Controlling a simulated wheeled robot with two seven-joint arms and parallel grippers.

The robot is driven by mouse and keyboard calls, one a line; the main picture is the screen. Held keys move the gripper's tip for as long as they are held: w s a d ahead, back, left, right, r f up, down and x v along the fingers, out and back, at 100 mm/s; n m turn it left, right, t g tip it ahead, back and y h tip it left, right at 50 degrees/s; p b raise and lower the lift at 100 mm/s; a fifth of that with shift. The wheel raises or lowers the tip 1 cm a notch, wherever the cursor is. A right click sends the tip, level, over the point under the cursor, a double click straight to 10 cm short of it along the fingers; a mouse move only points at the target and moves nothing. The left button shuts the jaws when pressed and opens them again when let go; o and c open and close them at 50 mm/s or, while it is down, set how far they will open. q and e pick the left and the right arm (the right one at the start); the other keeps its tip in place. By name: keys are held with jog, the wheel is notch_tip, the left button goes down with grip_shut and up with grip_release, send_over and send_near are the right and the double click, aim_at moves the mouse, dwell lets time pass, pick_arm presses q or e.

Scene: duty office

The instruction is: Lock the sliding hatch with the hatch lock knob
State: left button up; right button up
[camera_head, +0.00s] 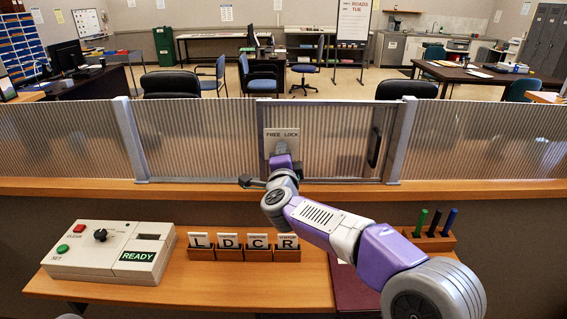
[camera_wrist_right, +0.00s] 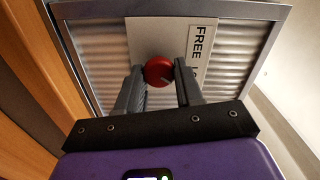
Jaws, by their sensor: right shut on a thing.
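The sliding hatch (camera_head: 335,140) is a ribbed, see-through panel with a dark handle (camera_head: 375,147) near the right post. My right gripper (camera_head: 281,158) is in front of this plate and hides the knob there. In the wrist view, the right gripper's fingers (camera_wrist_right: 160,80) are shut on the round red hatch lock knob (camera_wrist_right: 158,70), one finger on each side. A dark mark shows on the knob's face. My left gripper is not in view.
A control box (camera_head: 110,250) with buttons and a READY sign stands on the lower desk (camera_head: 220,285). Letter card holders (camera_head: 244,247) and a pen stand (camera_head: 430,238) are also there. My right arm crosses above the desk. The wooden ledge (camera_head: 70,187) runs below the screen.

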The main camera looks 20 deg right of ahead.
jog(key=shift+f+m+b, duration=0.1)
jog(key=shift+m+b, duration=0.5)
jog(key=shift+m, duration=0.5)
jog(key=o, duration=1)
jog(key=v, duration=0.7)
jog(key=shift+s, duration=0.25)
jog(key=shift+a, duration=0.1)
